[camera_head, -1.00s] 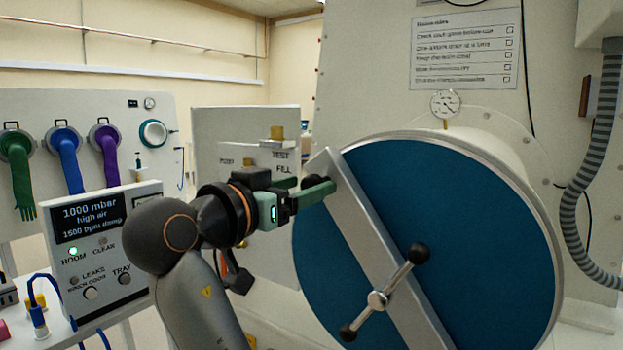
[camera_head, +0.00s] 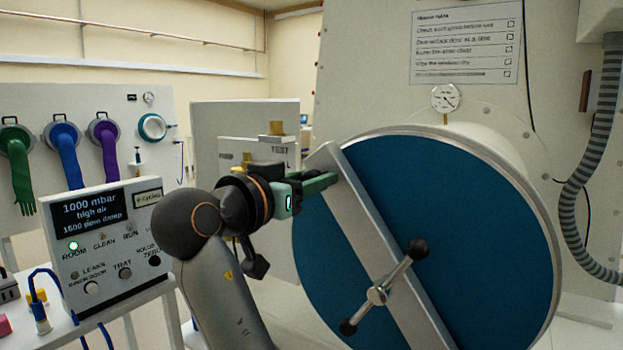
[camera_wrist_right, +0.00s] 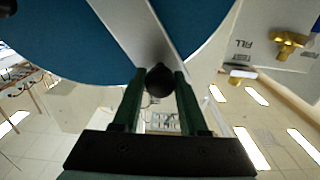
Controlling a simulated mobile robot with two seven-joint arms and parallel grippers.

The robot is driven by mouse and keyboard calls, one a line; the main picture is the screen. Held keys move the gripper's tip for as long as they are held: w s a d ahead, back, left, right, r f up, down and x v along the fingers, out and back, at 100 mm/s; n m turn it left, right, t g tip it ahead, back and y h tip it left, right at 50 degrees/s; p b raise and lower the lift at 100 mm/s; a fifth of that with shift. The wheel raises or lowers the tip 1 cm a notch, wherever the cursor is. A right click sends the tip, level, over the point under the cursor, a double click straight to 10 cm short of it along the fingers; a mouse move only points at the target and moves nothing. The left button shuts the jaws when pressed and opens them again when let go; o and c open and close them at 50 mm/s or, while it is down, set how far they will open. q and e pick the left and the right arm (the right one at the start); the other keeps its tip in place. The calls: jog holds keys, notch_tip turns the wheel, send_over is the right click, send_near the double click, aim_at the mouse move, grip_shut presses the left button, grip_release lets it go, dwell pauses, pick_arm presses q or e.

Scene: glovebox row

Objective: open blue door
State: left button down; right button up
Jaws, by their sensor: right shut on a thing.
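The blue door (camera_head: 460,215) is a large round disc on the front of the pale drum-shaped chamber. A silver bar (camera_head: 372,230) crosses it diagonally. A spindle handle with black ball ends (camera_head: 378,294) sits at its middle. My right gripper (camera_head: 328,181) is at the bar's upper left end. In the right wrist view, its green fingers (camera_wrist_right: 160,90) are shut on a black knob (camera_wrist_right: 159,80) at the bar's end. The knob is hidden behind the fingers in the head view. My left gripper is not in view.
A control box (camera_head: 105,245) with a display stands at the left. Behind it is a panel with green, blue and purple gloves (camera_head: 68,160). A brass valve (camera_wrist_right: 287,42) is close to the gripper. A grey ribbed hose (camera_head: 590,150) hangs at the right.

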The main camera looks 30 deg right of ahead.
grip_shut()
dwell(0.8)
